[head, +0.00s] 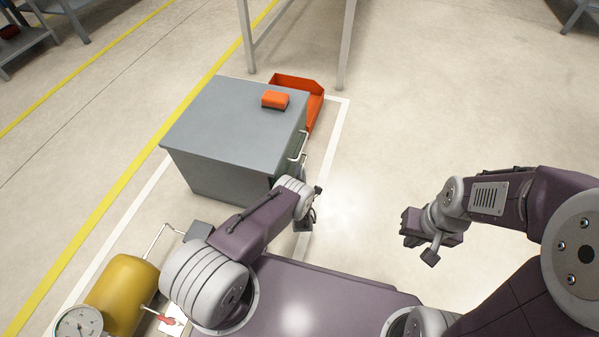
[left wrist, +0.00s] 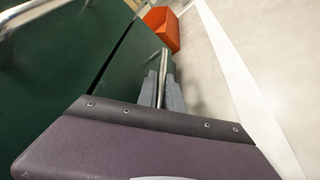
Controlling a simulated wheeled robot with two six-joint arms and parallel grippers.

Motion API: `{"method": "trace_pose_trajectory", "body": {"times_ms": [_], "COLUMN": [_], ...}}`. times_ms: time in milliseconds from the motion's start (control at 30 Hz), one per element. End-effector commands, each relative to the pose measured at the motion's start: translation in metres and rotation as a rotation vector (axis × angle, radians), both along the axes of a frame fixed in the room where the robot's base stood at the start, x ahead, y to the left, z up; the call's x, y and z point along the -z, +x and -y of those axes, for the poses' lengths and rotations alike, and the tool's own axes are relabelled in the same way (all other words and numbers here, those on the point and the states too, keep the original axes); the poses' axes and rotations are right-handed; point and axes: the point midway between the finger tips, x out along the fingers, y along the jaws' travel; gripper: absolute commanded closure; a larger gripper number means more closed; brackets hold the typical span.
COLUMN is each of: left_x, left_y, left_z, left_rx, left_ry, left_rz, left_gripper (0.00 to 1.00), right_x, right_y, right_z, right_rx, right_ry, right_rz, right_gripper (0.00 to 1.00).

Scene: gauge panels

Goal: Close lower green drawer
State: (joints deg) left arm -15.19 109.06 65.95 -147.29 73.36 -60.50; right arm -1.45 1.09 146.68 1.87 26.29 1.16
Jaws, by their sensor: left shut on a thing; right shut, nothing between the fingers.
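The grey cabinet (head: 235,125) stands left of centre in the head view, its drawer side facing right. In the left wrist view, two green drawer fronts run side by side with a dark seam between them; the lower green drawer (left wrist: 118,82) is the one nearer the floor. My left gripper (left wrist: 161,92) is shut on the metal bar handle (left wrist: 164,60) of this lower drawer. In the head view my left wrist hides most of the drawer side, so how far the drawer stands out is unclear. My right gripper (head: 420,248) is shut and empty, over the floor at right.
An orange and dark block (head: 275,99) lies on the cabinet top. An orange bin (head: 312,100) stands on the floor behind the cabinet, and it also shows in the left wrist view (left wrist: 161,27). A yellow tank (head: 122,292) with a gauge (head: 78,323) stands at lower left. The floor at right is clear.

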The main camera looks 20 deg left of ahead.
Motion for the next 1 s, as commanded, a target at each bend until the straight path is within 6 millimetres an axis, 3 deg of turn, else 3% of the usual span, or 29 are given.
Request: {"method": "trace_pose_trajectory", "body": {"times_ms": [167, 200, 533, 800, 1000], "left_x": [0.001, 0.001, -0.003, -0.019, -0.021], "left_y": [-0.002, -0.002, -0.005, -0.057, -0.083], "left_z": [-0.007, -0.007, -0.005, 0.013, 0.021], "left_rx": [-0.019, -0.02, -0.016, -0.011, -0.013], "left_ry": [0.002, 0.002, 0.001, 0.003, 0.003], "left_rz": [-0.004, -0.004, -0.003, -0.007, -0.005], "left_gripper": [1.0, 0.8, 0.8, 0.8, 0.8], "right_x": [0.0, 0.0, -0.006, -0.05, -0.061], "right_y": [0.0, 0.0, 0.0, 0.0, 0.0], "right_z": [0.0, 0.0, 0.0, 0.0, 0.0], "right_rx": [0.0, 0.0, 0.0, 0.0, 0.0], "right_ry": [0.0, 0.0, 0.0, 0.0, 0.0], "right_rz": [0.0, 0.0, 0.0, 0.0, 0.0], "right_gripper": [1.0, 1.0, 1.0, 1.0, 1.0]}}
